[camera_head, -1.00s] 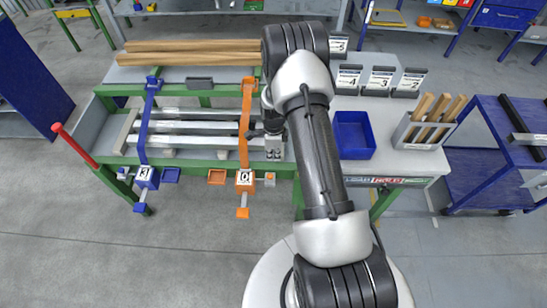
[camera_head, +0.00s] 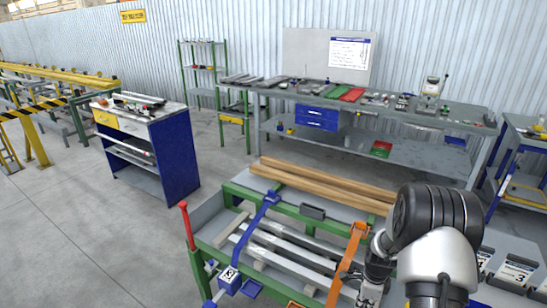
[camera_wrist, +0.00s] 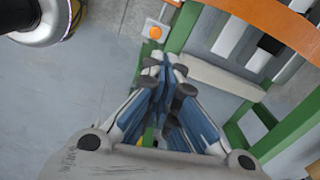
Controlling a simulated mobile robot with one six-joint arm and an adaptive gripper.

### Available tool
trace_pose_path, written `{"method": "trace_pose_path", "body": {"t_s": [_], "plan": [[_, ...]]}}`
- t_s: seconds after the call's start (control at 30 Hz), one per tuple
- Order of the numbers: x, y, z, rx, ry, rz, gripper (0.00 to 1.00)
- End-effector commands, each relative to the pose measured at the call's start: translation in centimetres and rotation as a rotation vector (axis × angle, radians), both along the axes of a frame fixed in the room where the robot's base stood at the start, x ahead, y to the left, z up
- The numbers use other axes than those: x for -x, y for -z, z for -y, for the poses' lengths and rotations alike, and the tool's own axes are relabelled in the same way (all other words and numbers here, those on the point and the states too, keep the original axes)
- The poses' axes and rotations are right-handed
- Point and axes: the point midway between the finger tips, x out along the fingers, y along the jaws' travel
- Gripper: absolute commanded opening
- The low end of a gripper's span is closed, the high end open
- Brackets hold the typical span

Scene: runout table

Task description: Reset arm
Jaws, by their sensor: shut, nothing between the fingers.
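My arm (camera_head: 440,250) is folded at the lower right of the head view, in front of the right end of the runout table. My gripper (camera_wrist: 168,72) points away from the wrist camera, its blue-grey fingers together and nothing between them. In the head view only part of the gripper (camera_head: 370,292) shows at the bottom edge. In the wrist view the fingertips appear over the green frame (camera_wrist: 180,30) of the runout table, close to a small box with an orange button (camera_wrist: 155,31). I cannot tell the height gap.
The runout table (camera_head: 205,213) holds metal bars (camera_head: 285,240) and wooden beams (camera_head: 330,185). A blue clamp (camera_head: 258,218) and an orange clamp (camera_head: 347,262) cross it. A blue cabinet (camera_head: 178,155) stands left, a workbench (camera_head: 400,108) behind. Grey floor (camera_head: 90,240) lies clear at left.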

Motion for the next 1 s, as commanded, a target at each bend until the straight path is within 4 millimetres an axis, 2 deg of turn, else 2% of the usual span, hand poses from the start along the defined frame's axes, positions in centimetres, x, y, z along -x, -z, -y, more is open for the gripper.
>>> {"method": "trace_pose_path", "body": {"t_s": [0.03, 0.2, 0.37, 0.5, 0.6, 0.73, 0.9, 1.0], "plan": [[-0.5, -3.3, -0.7, 0.012, -0.078, 0.025, 0.00], [0.4, -12.8, -3.6, 0.047, -0.382, 0.069, 0.00], [3.1, -20.5, -6.6, 0.092, -0.667, 0.111, 0.00], [6.6, -26.0, -9.2, 0.138, -0.915, 0.143, 0.00], [9.6, -29.2, -10.9, 0.178, -1.092, 0.164, 0.00], [13.9, -32.3, -12.8, 0.234, -1.320, 0.189, 0.00], [19.8, -34.5, -14.8, 0.318, -1.608, 0.214, 0.00], [22.7, -34.9, -15.6, 0.364, -1.751, 0.223, 0.00]]}}
